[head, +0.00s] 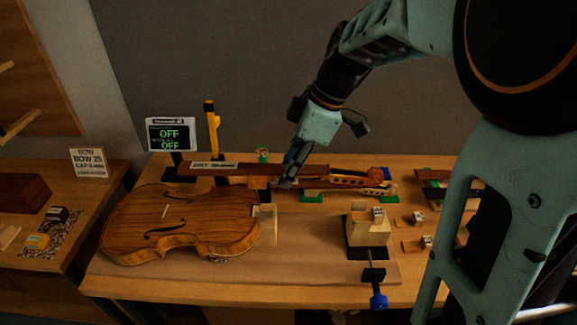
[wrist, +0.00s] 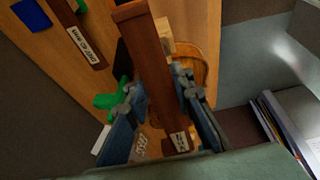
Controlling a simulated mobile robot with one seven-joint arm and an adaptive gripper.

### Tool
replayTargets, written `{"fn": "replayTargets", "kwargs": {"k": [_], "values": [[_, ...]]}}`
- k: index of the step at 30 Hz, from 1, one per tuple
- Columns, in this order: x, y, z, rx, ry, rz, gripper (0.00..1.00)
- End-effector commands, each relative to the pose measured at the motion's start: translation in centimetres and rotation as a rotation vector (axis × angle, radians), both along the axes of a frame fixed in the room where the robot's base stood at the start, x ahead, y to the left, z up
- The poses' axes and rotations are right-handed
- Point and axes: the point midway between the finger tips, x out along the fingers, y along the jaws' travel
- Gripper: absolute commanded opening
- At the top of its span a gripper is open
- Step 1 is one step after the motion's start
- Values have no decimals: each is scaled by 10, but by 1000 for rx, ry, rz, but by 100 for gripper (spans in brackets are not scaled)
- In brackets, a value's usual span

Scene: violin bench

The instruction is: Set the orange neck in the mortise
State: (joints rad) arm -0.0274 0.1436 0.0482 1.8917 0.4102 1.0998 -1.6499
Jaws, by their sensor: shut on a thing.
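The violin body (head: 180,222) lies flat on the bench at left, its pale end block (head: 267,224) facing right. My gripper (head: 287,182) is above and to the right of that block. In the wrist view my gripper (wrist: 158,112) is shut on a neck with a long red-brown fingerboard (wrist: 153,70). A small label sits on it near the fingers. In the head view, a long dark fingerboard (head: 240,171) runs behind the violin's upper edge toward scrolls at right. Two necks overlap there, so their outlines are hard to separate. The mortise cannot be made out.
A wooden block on a black clamp (head: 367,240) with a blue knob stands at right. Several small parts lie beyond it. A display reading OFF (head: 170,136) and a yellow-black post (head: 212,130) stand behind the violin. The bench between block and clamp is clear.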

Motion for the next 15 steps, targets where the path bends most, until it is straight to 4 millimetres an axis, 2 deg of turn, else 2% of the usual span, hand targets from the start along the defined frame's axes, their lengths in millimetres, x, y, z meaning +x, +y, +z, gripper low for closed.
{"fn": "replayTargets", "kwargs": {"k": [6,15], "values": [[0,0,-2,3,1,0,0],[0,0,-31,3,1,-1,0]]}}
